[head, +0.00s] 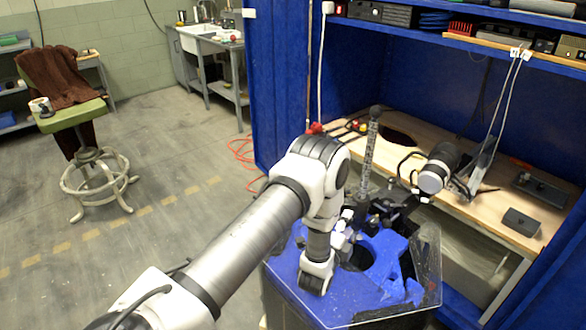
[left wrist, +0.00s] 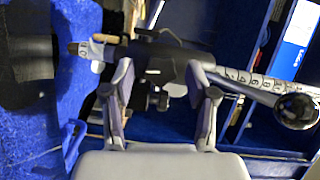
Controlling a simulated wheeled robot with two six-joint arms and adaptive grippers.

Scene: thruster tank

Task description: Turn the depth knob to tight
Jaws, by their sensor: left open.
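A marked rod (head: 369,155) with a black ball on top stands upright over the blue-topped tank (head: 330,306) in the head view. In the left wrist view the rod (left wrist: 243,80) and its shiny ball (left wrist: 297,110) lie across to the right. A dark fitting (left wrist: 165,70) at the rod's base lies ahead of and between my left fingers. I cannot tell which part is the depth knob or read its setting. My left gripper (left wrist: 163,80) is open with nothing clearly gripped. In the head view its fingers are partly hidden among dark parts.
A wooden bench (head: 480,205) in a blue booth stands behind the tank. A black and white cylindrical device (head: 437,167) is beside the rod, and small black boxes (head: 521,221) lie on the bench.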

